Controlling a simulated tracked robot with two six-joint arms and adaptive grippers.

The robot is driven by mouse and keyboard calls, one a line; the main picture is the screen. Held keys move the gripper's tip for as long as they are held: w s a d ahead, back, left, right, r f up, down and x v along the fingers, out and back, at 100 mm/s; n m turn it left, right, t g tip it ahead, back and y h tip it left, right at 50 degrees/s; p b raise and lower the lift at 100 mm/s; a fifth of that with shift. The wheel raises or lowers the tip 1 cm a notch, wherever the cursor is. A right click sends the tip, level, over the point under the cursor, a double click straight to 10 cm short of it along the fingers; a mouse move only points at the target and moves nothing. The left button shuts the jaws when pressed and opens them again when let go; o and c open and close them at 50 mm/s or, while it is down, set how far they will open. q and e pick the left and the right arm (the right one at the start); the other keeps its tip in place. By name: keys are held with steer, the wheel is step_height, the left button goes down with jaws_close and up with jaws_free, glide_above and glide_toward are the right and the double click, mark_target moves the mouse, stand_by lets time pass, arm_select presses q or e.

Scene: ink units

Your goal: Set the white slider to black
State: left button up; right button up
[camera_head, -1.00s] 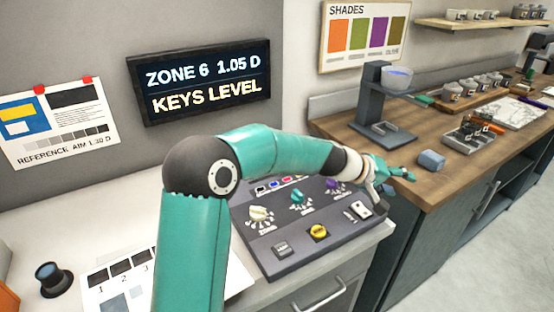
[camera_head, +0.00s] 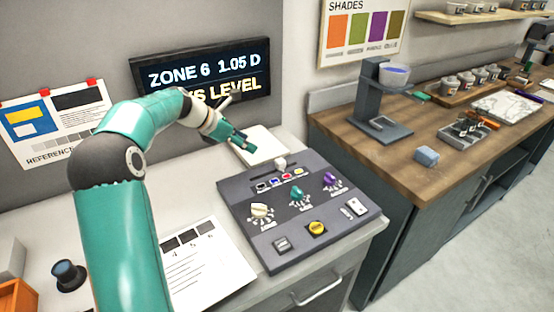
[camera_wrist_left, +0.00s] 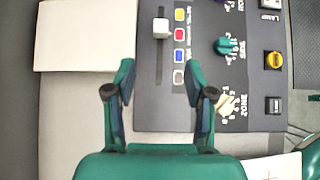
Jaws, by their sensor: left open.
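The white slider (camera_head: 280,162) stands in a slot along the back of the dark control panel (camera_head: 300,245). Colour marks run beside the slot: black (camera_head: 262,186), blue (camera_head: 274,182), red (camera_head: 286,177) and yellow (camera_head: 298,172). In the left wrist view the slider (camera_wrist_left: 161,27) is beside the red and yellow marks, closer to red. My left gripper (camera_head: 242,144) is open and empty, behind and left of the slider, apart from it. In the wrist view its fingers (camera_wrist_left: 158,80) straddle the lower slot end by the black mark (camera_wrist_left: 178,76). My right gripper is not in view.
A white ZONE dial (camera_head: 259,210), green dial (camera_head: 298,196), purple dial (camera_head: 330,181) and yellow button (camera_head: 316,228) stand on the panel. A pale pad (camera_head: 262,145) lies behind it. A wall display (camera_head: 205,80) hangs behind my arm.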

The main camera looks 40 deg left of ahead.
mark_target(280, 160)
arm_select(q)
steer(key=p+x, duration=0.2)
steer(key=x, duration=1.4)
steer(key=shift+w+d, duration=0.15)
steer(key=shift+w, duration=0.05)
jaws_close()
